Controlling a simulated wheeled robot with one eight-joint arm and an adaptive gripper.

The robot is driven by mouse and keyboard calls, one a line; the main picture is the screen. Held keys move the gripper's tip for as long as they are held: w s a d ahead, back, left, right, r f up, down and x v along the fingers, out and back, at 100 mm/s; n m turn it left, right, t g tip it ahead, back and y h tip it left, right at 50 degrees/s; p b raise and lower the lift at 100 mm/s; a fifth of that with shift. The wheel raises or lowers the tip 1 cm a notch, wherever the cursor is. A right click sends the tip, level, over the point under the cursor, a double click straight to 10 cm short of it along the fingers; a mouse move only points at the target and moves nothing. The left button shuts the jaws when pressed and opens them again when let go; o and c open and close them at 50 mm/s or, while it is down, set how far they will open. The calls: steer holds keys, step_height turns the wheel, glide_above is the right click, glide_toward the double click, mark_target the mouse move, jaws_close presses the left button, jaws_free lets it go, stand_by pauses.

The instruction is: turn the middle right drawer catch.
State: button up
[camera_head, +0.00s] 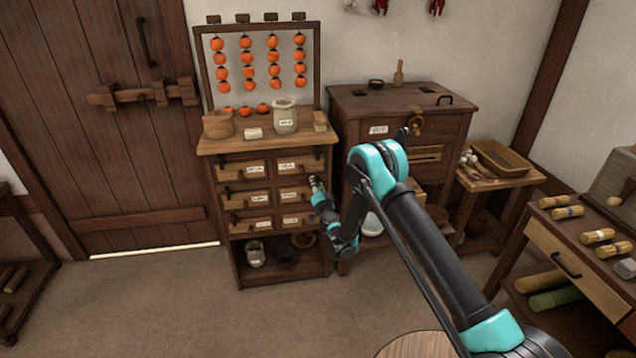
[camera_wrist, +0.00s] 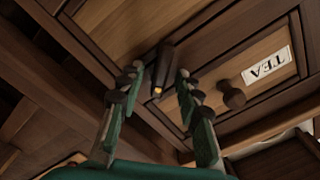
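The chest (camera_head: 232,232) has two columns of small labelled drawers in three rows. The middle right drawer (camera_head: 290,194) has a pale label, and my gripper (camera_head: 314,184) is at its right edge, covering the catch there. In the wrist view, the dark catch (camera_wrist: 167,66), with a small orange spot at its near end, lies between the fingertips of my gripper (camera_wrist: 160,75). The fingers are apart, one on each side of it, with a gap visible on the left; contact on the right cannot be told. A drawer front with an upside-down TEA label (camera_wrist: 267,66) and a round knob (camera_wrist: 232,95) is beside it.
A jar (camera_head: 284,117) and a pot (camera_head: 218,125) stand on the chest top, below a rack of hanging orange fruit (camera_head: 246,57). A wooden bin (camera_head: 400,112) stands close on the right. The floor (camera_head: 180,300) in front of the chest is clear.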

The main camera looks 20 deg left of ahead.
jaws_close()
steer(key=shift+m, duration=0.4)
steer(key=shift+r+m, duration=0.2)
steer(key=shift+m, duration=1.6)
steer(key=shift+r+m, duration=0.15)
steer(key=shift+m, duration=1.65)
jaws_free()
